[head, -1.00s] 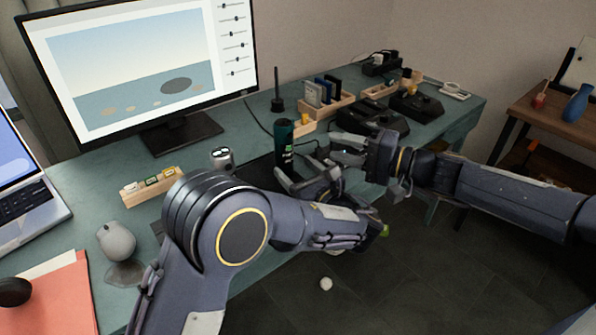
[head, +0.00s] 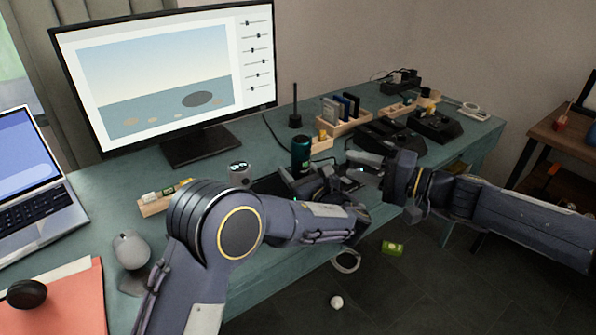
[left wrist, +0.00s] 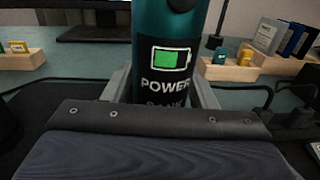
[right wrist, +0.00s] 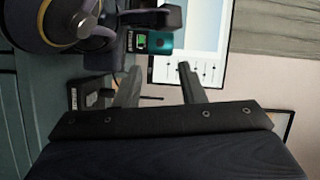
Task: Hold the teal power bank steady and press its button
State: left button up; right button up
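The teal power bank (head: 301,155) stands upright on the desk, a dark cylinder with a teal top. In the left wrist view the power bank (left wrist: 168,65) fills the middle, with a green battery picture and the word POWER facing me. A dark round spot, perhaps its button, shows at the top edge. My left gripper (left wrist: 163,90) has one finger on each side of it, close against its lower part, and appears shut on it. My right gripper (head: 362,163) is right of the power bank, apart from it. In the right wrist view its fingers (right wrist: 158,80) are spread and empty.
A grey cylinder (head: 239,174) stands left of the power bank. Wooden holders (head: 345,125) and black devices (head: 390,136) are behind and right. The monitor (head: 165,75) stands at the back, and a mouse (head: 130,250) lies at left. A green item (head: 392,248) is on the floor.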

pick_arm(q)
jog(key=c, duration=0.9)
jog(key=shift+c, duration=0.3)
pick_arm(e)
grip_shut()
dwell(0.6)
